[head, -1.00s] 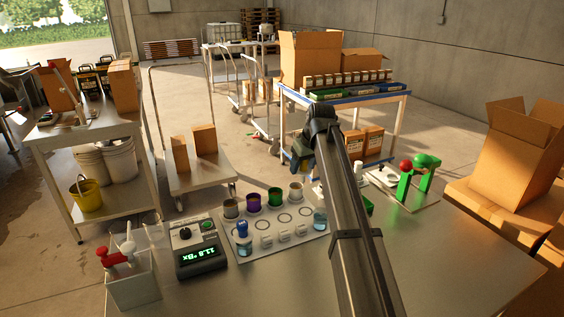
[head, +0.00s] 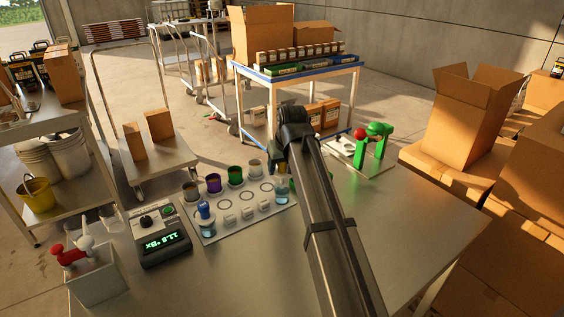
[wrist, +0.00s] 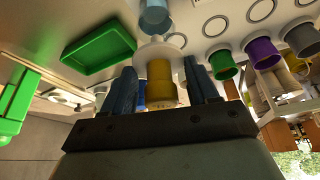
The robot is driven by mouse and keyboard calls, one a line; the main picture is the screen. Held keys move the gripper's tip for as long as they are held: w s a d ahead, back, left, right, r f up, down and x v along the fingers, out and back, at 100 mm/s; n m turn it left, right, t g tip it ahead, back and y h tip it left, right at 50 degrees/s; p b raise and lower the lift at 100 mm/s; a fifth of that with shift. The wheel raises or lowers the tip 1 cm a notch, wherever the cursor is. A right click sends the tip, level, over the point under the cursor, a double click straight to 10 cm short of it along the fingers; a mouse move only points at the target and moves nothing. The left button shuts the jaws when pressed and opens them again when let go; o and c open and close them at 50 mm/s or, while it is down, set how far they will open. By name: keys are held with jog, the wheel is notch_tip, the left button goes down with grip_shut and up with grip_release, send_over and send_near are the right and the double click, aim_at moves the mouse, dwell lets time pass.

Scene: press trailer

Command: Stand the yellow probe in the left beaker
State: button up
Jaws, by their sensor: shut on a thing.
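The left beaker (head: 208,228) is small and clear, at the front left of the grey board, with a blue-topped item (head: 205,210) standing in it. My gripper (wrist: 160,88) shows in the wrist view with its two blue fingers closed on a yellow part, which looks like the yellow probe (wrist: 160,80) with a pale collar. In the head view my arm hides the probe and the fingertips, which are near the board's right end. The right beaker (head: 282,196) stands there, right beside my arm.
Behind the beakers stand a purple cup (head: 213,183), a green cup (head: 235,175) and other cups. A green stand (head: 376,147) is to the right. The front tabletop (head: 420,215) is clear.

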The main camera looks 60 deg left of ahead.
aim_at(283, 173)
jog(key=shift+f, duration=2)
jog(key=shift+f, duration=0.6)
jog(key=o, duration=0.9)
jog(key=v, duration=1.1)
dwell(0.4)
jog(key=shift+d, duration=0.1)
notch_tip(283, 173, up, 9)
dwell(0.9)
